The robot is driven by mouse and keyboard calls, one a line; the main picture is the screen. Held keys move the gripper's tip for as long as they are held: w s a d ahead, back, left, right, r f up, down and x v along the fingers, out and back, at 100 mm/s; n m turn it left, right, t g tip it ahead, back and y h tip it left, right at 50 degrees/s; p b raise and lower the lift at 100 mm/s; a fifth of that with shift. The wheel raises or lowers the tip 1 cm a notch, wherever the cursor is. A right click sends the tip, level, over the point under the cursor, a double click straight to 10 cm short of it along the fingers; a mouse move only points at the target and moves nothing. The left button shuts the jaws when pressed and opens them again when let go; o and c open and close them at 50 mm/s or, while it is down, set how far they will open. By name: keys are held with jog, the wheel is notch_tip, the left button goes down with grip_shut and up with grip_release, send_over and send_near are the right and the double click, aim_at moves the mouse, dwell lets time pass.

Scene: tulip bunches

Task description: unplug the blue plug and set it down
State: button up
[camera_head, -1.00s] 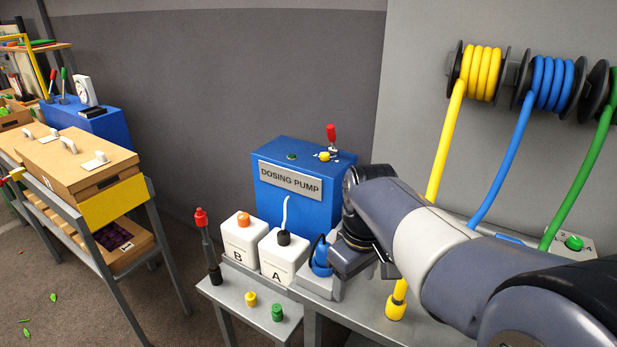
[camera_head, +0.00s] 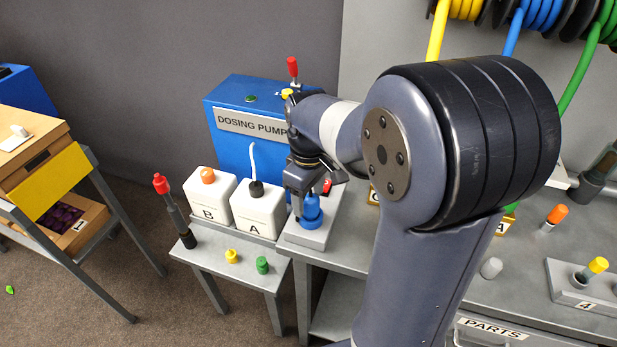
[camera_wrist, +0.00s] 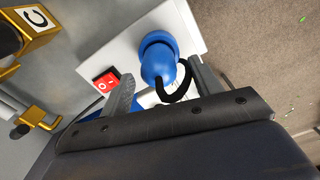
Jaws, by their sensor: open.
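The blue plug (camera_head: 312,212) stands upright in a pale grey socket box (camera_head: 318,238) at the front left of the workbench. In the wrist view the blue plug (camera_wrist: 157,58) sits on the box beside a red rocker switch (camera_wrist: 105,82). A black cord (camera_wrist: 178,92) loops from the plug towards the right finger. My gripper (camera_head: 308,188) is just above the plug in the head view. In the wrist view my gripper (camera_wrist: 160,72) is open, one finger on each side of the plug. Whether either finger touches it I cannot tell.
White canisters B (camera_head: 208,205) and A (camera_head: 258,212) stand close left of the socket box. The dosing pump (camera_head: 232,120) is behind. A yellow cap (camera_head: 232,256) and a green cap (camera_head: 262,265) are on the low shelf. My arm hides much of the bench.

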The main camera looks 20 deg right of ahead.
jog(key=shift+f, duration=1.35)
jog(key=shift+c, duration=0.2)
jog(key=c, duration=1.1)
